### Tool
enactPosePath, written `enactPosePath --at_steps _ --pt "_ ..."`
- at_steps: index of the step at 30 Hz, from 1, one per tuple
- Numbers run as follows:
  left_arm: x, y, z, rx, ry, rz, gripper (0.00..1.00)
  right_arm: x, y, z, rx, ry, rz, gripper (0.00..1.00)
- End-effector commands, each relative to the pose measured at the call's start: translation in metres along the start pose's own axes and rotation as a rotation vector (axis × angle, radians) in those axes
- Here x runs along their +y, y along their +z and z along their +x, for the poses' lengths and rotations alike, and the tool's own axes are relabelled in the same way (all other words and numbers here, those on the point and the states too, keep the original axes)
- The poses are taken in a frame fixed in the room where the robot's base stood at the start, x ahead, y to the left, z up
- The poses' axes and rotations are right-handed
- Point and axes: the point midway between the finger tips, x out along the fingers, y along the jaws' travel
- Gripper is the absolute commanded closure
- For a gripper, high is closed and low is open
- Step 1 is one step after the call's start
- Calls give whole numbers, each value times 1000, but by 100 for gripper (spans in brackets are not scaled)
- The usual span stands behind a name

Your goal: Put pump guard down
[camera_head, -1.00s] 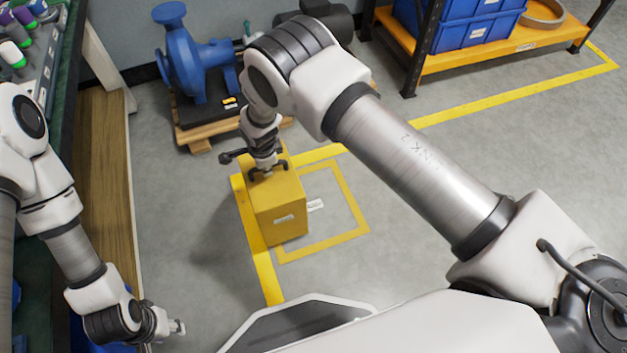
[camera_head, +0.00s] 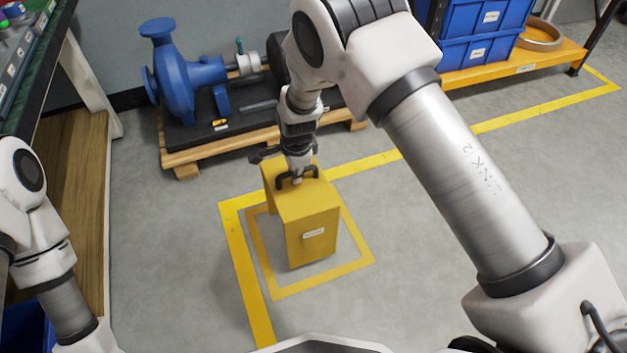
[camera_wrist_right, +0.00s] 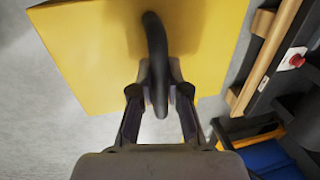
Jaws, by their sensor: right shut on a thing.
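The pump guard is a yellow box (camera_head: 312,222) with a black handle on top and a small white label on its front. It is upright, over the inside of a yellow square outline (camera_head: 318,286) on the floor. I cannot tell whether its base touches the floor. My right gripper (camera_head: 297,179) is above the box and shut on its handle. In the right wrist view the gripper's fingers (camera_wrist_right: 160,92) close around the black handle (camera_wrist_right: 156,50), with the guard's yellow top (camera_wrist_right: 95,55) behind. My left gripper is out of frame.
A blue pump (camera_head: 180,80) stands on a wooden pallet (camera_head: 200,152) behind the guard. An orange-and-black shelf (camera_head: 490,76) with blue bins (camera_head: 480,48) is at the back right. A workbench (camera_head: 75,180) is at left. Grey floor is clear around the square.

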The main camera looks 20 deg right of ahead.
Motion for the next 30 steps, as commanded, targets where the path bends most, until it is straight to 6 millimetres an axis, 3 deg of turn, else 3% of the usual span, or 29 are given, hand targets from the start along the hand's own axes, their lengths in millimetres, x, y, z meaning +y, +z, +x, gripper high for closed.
enactPosePath --at_steps 3,9,18,27,28,30 --pt "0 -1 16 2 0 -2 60 -2 -24 6 -2 -5 5 100" --pt "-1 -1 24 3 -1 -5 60 -4 -48 6 0 -4 2 100" --pt "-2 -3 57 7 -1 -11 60 3 -50 43 0 -3 1 100" --pt "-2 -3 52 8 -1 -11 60 3 -50 40 0 -3 1 100" --pt "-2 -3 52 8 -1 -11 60 4 -50 42 0 -1 1 82" --pt "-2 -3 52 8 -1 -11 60 4 -50 41 0 -1 1 60"
